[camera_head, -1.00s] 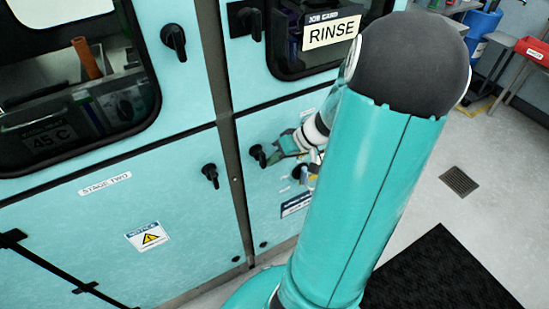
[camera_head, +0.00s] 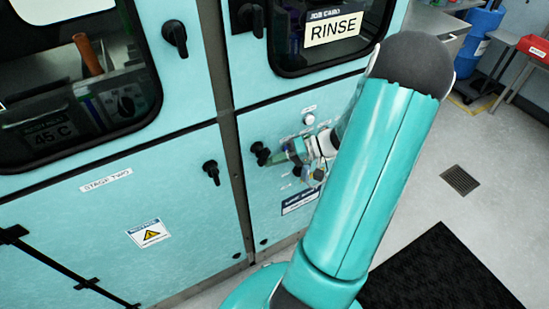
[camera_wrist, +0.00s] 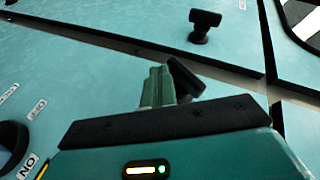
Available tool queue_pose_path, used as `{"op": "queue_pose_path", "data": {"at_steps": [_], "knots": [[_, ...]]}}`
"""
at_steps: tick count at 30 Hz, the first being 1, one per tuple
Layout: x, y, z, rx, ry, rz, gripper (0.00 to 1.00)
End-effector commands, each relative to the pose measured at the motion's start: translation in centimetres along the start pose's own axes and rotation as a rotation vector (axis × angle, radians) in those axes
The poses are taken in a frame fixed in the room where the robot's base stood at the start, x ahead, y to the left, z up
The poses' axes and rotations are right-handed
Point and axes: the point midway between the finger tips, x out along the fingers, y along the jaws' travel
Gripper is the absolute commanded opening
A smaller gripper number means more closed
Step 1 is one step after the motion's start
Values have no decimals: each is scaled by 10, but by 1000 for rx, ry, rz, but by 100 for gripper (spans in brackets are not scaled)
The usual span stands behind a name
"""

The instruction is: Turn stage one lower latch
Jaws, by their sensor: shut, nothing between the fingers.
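The lower latch (camera_head: 260,154), a black handle, sits on the teal panel right of the dark vertical seam. My gripper (camera_head: 285,152) is close on its right in the head view. In the wrist view my gripper's green fingers (camera_wrist: 158,88) are together and empty. The latch (camera_wrist: 187,79) shows just beyond and right of them, tilted, with part hidden behind the fingers and gripper body. I cannot tell whether the fingers touch it.
A panel labelled STAGE TWO (camera_head: 106,180) with its own black latch (camera_head: 211,173) is left of the seam. It also shows in the wrist view (camera_wrist: 204,24). A RINSE card (camera_head: 332,29) hangs above. Small controls (camera_head: 309,118) are beside my wrist.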

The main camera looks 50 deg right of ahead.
Motion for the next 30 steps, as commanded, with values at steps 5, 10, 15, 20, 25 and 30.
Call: {"op": "queue_pose_path", "data": {"at_steps": [5, 10, 15, 20, 25, 30], "knots": [[6, 3, 3, 67, 34, -157, 0], [10, 4, 5, 128, 66, -304, 0], [15, 2, 6, 155, 81, -372, 0], [19, 2, 8, 154, 81, -370, 0], [21, 1, 9, 153, 81, -369, 0], [21, 1, 9, 153, 81, -368, 0]]}}
